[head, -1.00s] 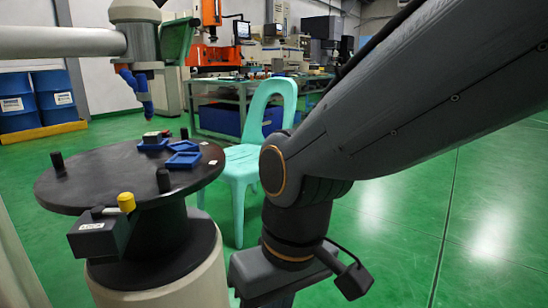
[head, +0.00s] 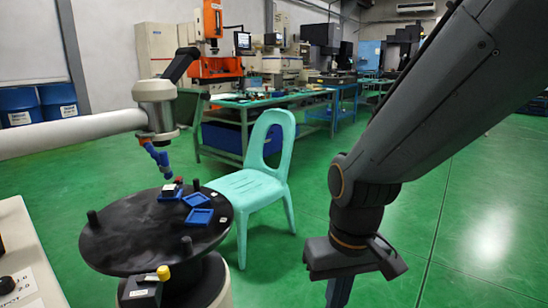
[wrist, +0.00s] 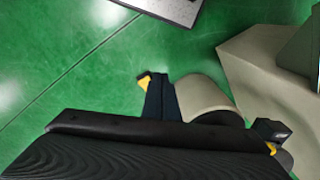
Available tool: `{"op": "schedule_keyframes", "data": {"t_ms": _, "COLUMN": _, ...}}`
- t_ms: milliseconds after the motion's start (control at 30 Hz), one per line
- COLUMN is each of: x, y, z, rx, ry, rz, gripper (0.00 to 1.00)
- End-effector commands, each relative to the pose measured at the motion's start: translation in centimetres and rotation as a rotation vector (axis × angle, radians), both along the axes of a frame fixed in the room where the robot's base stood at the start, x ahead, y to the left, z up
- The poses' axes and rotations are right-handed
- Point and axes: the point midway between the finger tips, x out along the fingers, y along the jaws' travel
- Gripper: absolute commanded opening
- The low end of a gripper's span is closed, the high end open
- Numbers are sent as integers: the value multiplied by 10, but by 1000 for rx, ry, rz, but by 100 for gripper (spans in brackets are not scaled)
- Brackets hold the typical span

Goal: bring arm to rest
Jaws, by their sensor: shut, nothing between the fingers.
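My arm comes in from the upper right of the head view and bends down at its grey wrist. My gripper (head: 339,292) hangs below the wrist at the bottom edge, dark and partly cut off. It is shut and empty, out over the green floor and apart from the chair and the round table. In the wrist view, dark parts of my own body fill the lower part, with the green floor beyond.
A round black table (head: 135,240) with small blue trays (head: 197,217) stands at lower left. A mint-green chair (head: 262,185) stands behind it. A long green workbench (head: 222,143) is farther back. A pale surface (head: 20,225) is at far left. The floor at right is clear.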

Motion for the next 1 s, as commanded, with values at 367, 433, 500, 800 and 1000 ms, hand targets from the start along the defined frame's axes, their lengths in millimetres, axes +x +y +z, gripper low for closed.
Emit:
{"op": "schedule_keyframes", "data": {"t_ms": 367, "x": -14, "y": -56, "z": 77, "rx": -29, "ry": 18, "rz": -140, "gripper": 0}}
{"op": "schedule_keyframes", "data": {"t_ms": 433, "x": -17, "y": -65, "z": 87, "rx": -33, "ry": 22, "rz": -162, "gripper": 0}}
{"op": "schedule_keyframes", "data": {"t_ms": 500, "x": -19, "y": -72, "z": 95, "rx": -36, "ry": 24, "rz": -180, "gripper": 0}}
{"op": "schedule_keyframes", "data": {"t_ms": 800, "x": -23, "y": -85, "z": 106, "rx": -42, "ry": 28, "rz": -211, "gripper": 0}}
{"op": "schedule_keyframes", "data": {"t_ms": 1000, "x": -22, "y": -85, "z": 105, "rx": -42, "ry": 28, "rz": -210, "gripper": 0}}
